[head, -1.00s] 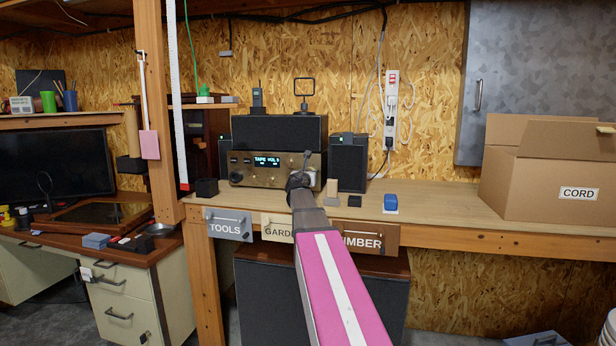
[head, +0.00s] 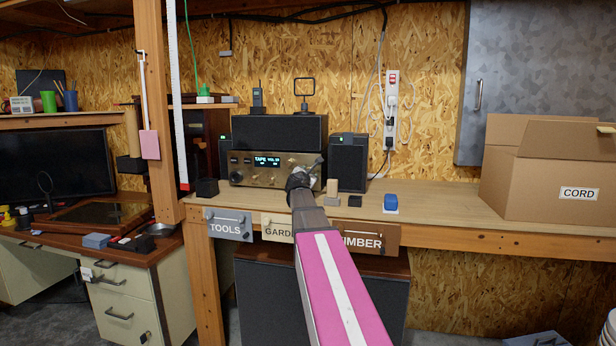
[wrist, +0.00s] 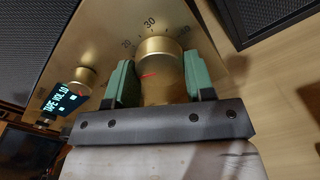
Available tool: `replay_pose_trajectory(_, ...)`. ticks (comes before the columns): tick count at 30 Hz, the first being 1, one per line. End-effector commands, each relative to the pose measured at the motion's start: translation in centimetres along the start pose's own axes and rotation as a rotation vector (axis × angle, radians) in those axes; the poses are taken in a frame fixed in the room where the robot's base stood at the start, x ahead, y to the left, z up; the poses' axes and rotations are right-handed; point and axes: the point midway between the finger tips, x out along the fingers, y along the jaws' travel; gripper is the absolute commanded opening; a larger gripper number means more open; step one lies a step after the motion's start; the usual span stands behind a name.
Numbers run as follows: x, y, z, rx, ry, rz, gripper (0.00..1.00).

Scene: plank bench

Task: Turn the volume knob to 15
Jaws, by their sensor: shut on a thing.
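The large gold volume knob (wrist: 165,62) sits on the gold front panel of the amplifier (head: 245,170). In the wrist view my gripper (wrist: 157,80) has its green fingers on both sides of the knob, shut on it. A red pointer mark shows on the knob, and scale numbers 20 and 30 show beyond it. The small display (wrist: 62,105) shows TAPE VOL with a number too small to read surely; it also shows in the head view (head: 267,160). In the head view my wrist hides the knob.
Dark speakers (head: 348,162) flank the amplifier, and a black box (head: 285,132) lies on top. A small wooden block (head: 333,188) and a blue object (head: 391,201) stand on the bench to the right. A CORD box (head: 555,180) is at far right.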

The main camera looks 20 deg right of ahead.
Motion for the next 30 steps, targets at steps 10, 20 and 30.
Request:
replay_pose_trajectory(10, -0.03, 0.05, 0.02, 0.201, 0.000, 0.000, 0.25)
replay_pose_trajectory(20, -0.02, 0.06, 0.03, 0.266, 0.000, 0.000, 0.25)
replay_pose_trajectory(30, -0.03, 0.05, 0.03, 0.268, 0.000, 0.000, 0.25)
